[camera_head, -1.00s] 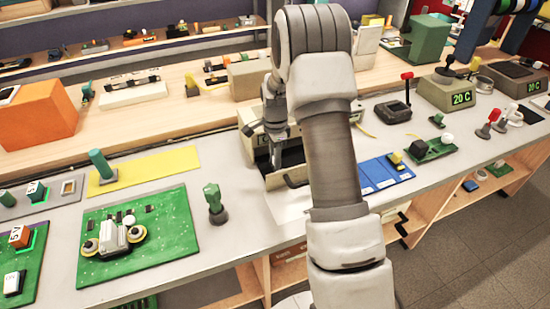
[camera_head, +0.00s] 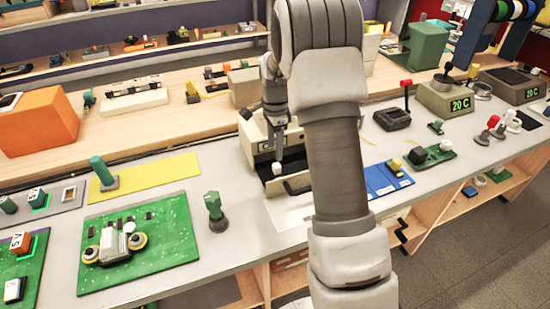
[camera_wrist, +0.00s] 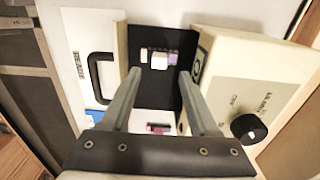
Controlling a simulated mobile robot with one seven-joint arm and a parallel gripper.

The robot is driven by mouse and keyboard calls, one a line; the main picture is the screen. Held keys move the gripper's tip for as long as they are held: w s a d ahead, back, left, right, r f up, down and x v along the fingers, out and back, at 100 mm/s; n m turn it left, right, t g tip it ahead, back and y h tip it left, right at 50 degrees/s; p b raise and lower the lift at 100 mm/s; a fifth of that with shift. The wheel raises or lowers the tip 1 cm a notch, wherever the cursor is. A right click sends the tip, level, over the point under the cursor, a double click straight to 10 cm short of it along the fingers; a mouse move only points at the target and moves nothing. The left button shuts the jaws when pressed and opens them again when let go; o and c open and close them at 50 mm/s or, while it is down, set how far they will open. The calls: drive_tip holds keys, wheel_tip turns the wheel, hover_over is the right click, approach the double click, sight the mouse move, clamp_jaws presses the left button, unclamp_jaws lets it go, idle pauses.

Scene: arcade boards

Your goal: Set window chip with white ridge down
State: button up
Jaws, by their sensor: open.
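The window chip with the white ridge (camera_wrist: 159,60) sits on the dark floor of an open drawer (camera_wrist: 148,99). Its white ridge faces up, with purple parts showing on both sides. In the head view, the white ridge (camera_head: 277,168) shows inside the drawer below my gripper (camera_head: 277,150). My gripper (camera_wrist: 160,74) is open, its fingers apart on either side of the chip's line in the wrist view and clear of it. Part of the drawer is hidden behind my arm in the head view.
A cream box with a black knob (camera_wrist: 249,128) stands beside the drawer. A black drawer handle (camera_wrist: 101,77) is on the other side. A smaller pinkish piece (camera_wrist: 158,128) lies nearer my fingers' base. A green board (camera_head: 170,255) and blue mat (camera_head: 385,178) flank the box.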

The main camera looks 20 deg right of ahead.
drive_tip(key=s+a+r+n+t, duration=0.1)
drive_tip(key=s+a+r+n, duration=0.25)
drive_tip(key=s+r, duration=0.5)
drive_tip(key=s+a+r+n+t, duration=0.25)
drive_tip(key=s+r+n, duration=0.25)
drive_tip(key=r, duration=0.6)
drive_tip(key=s+a+n+t, duration=0.1)
drive_tip(key=s+n, duration=0.3)
drive_tip(key=s, duration=0.4)
drive_tip(key=s+a+n+t, duration=0.1)
drive_tip(key=s+a+n, duration=0.3)
drive_tip(key=s, duration=0.3)
drive_tip(key=shift+s+r+n, duration=0.35)
drive_tip(key=shift+r+n, duration=0.05)
drive_tip(key=shift+n, duration=0.35)
wheel_tip(320, 180, up, 2)
drive_tip(key=p, duration=0.2)
drive_tip(key=shift+r+p, duration=0.25)
drive_tip(key=shift+p, duration=0.15)
